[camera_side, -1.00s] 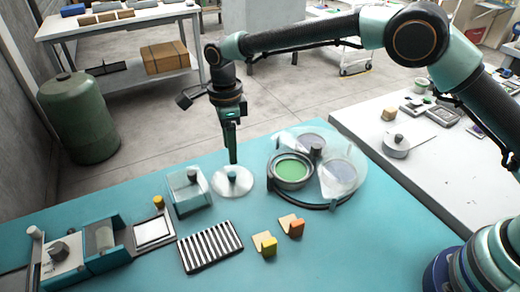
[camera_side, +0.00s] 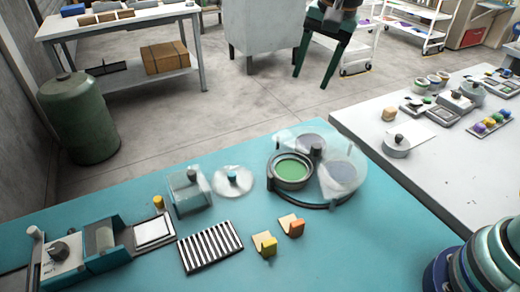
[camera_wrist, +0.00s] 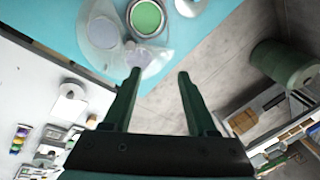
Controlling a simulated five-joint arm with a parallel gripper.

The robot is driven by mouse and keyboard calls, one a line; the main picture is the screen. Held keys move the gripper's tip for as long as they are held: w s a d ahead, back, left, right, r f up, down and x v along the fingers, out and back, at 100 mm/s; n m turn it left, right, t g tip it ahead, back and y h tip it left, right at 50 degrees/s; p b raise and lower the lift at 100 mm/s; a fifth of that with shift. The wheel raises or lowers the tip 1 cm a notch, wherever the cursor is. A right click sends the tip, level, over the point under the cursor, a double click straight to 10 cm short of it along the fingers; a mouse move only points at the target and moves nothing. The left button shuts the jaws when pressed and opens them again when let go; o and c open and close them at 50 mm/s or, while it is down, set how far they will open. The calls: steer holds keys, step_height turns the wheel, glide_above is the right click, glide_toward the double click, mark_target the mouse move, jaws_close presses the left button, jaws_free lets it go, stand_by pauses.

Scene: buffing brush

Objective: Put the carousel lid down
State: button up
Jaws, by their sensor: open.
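A clear round lid with a teal knob (camera_side: 233,181) lies flat on the teal table, left of the carousel. In the wrist view, part of it shows at the top edge (camera_wrist: 188,6). The carousel (camera_side: 308,204) is a round unit with a dark rim, clear covers and a dark central knob; one round opening shows a green pad (camera_side: 292,170). The green pad also shows in the wrist view (camera_wrist: 147,17). My gripper (camera_side: 311,81) is open and empty, raised beyond the table's far edge, well apart from lid and carousel. Its two fingers (camera_wrist: 159,72) are spread in the wrist view.
A clear box (camera_side: 189,192) stands left of the lid. A striped pad (camera_side: 210,246) and two small blocks, yellow (camera_side: 265,244) and orange (camera_side: 291,226), lie in front. A white side table (camera_side: 440,150) holds small parts. A green tank (camera_side: 78,118) stands behind left.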

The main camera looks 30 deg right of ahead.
steer(key=s+d+f+n+t, duration=0.1)
steer(key=s+d+n+t, duration=0.1)
steer(key=s+d+n, duration=0.8)
steer(key=s+d, duration=0.1)
steer(key=s, duration=0.2)
steer(key=shift+s+f+t+h, duration=0.35)
steer(key=shift+t+h, duration=0.05)
stand_by(0.4)
